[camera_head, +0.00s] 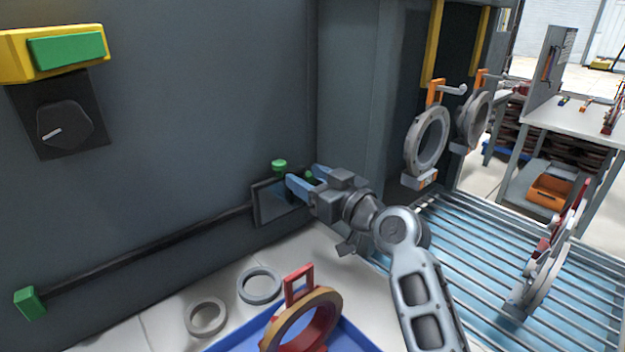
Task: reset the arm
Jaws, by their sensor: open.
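My gripper (303,180) is in the middle of the picture, at the end of my grey arm, which reaches up from the lower right. Its two bluish fingers point left and stand apart, with nothing seen between them. The fingers are in front of a dark plate (271,208) and close to a green knob (279,164) on the grey cabinet wall. I cannot tell whether they touch either one.
A bar with a green end (30,302) runs along the wall. Grey rings (206,317) lie beside a blue tray (362,343) with a red-handled ring (299,322). Ring parts (427,139) hang from orange hooks above a roller conveyor (470,262) at right.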

